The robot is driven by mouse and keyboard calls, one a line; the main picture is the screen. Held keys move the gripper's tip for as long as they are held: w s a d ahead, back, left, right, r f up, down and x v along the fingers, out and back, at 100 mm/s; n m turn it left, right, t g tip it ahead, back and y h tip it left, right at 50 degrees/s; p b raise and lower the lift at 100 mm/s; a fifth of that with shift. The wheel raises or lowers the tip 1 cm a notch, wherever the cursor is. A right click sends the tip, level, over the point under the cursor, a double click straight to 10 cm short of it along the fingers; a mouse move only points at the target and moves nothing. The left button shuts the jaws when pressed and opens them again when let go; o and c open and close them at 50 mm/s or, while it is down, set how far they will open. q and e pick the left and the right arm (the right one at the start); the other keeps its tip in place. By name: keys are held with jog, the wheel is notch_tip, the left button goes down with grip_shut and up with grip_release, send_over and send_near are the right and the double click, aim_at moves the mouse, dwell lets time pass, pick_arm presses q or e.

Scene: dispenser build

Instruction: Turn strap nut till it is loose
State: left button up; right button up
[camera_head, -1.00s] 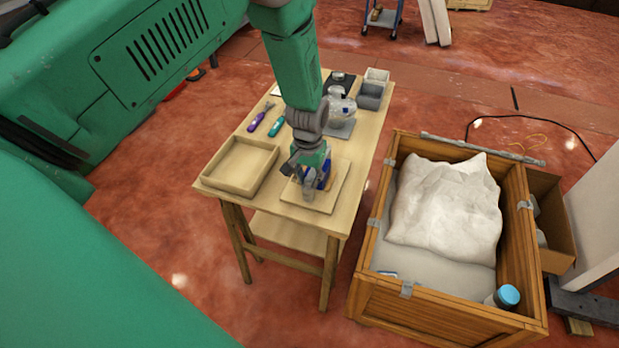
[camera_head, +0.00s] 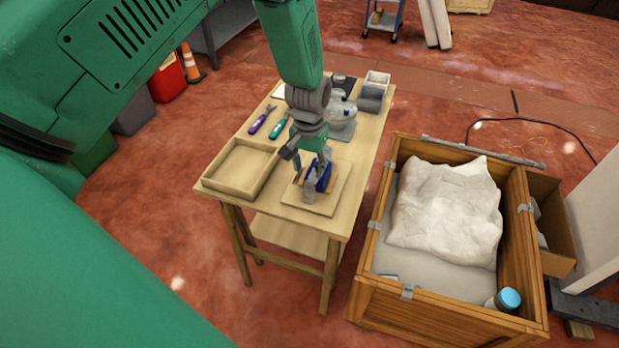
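A small blue part (camera_head: 320,178) with grey and brown pieces stands on a light square board (camera_head: 322,203) at the front of the wooden table (camera_head: 365,148). The strap nut is too small to make out. My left gripper (camera_head: 309,172) comes down from above, just over and beside the blue part. Its fingers look spread, one to the left of the part and one near its top. I cannot tell whether it touches the part. My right gripper is not in view.
An empty wooden tray (camera_head: 209,184) lies left of the board. Purple (camera_head: 258,124) and teal (camera_head: 278,127) tools, a glass vessel (camera_head: 342,104) and grey bins (camera_head: 371,98) lie behind. A wooden crate (camera_head: 430,321) with a white sack (camera_head: 445,207) stands to the right.

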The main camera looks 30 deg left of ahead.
aim_at(309, 183)
pick_arm(q)
notch_tip(309, 183, up, 6)
dwell(0.4)
jog(key=s+d+f+m+b, duration=0.15)
jog(key=s+f+b, duration=0.45)
jog(key=s+f, duration=1.1)
jog(key=s+d+f+m+b, duration=0.1)
jog(key=s+f+b, duration=0.3)
jog(key=s, duration=0.9)
notch_tip(309, 183, down, 3)
jog(key=shift+s+d+r+t, duration=0.15)
jog(key=shift+d+t, duration=0.15)
jog(key=shift+d, duration=0.25)
jog(key=shift+m, duration=0.25)
